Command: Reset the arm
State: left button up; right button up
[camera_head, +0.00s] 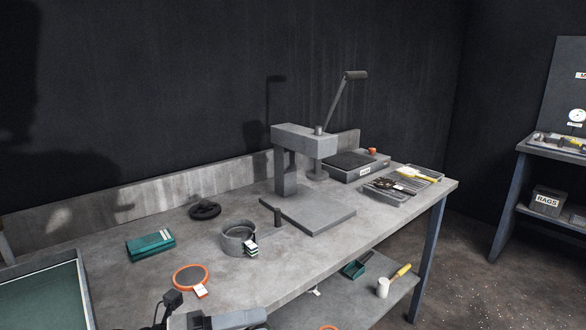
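A grey bench press (303,139) stands on a flat base plate toward the back of the workbench. Its lever (338,98) points up and to the right, with a dark grip at the top. A grey and black part (235,319) is cut off by the bottom edge, left of the middle, beside a small black block with a cable. I cannot tell whether it belongs to my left arm or to the bench equipment. No fingertips of either gripper can be made out.
A green-surfaced tray (45,297) is at lower left. A second bench stands at right.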

pick_arm(q)
jog(key=s+a+f+n+t+y, duration=0.1)
jog(key=a+f+n+t+y, duration=0.35)
jog(key=n, duration=0.85)
jog(key=s+a+f+n+t+y, duration=0.1)
jog(key=f+n+t+y, duration=0.5)
jog(key=n, duration=0.6)
jog(key=s+a+f+n+g+y, duration=0.2)
jog(key=s+f+n+g+y, duration=0.2)
jog(key=s+f+n, duration=0.5)
notch_tip(320, 180, down, 3)
jog(key=shift+s+a+r+n+g+y, duration=0.15)
jog(key=shift+s+n+g+y, duration=0.3)
jog(key=shift+s, duration=0.55)
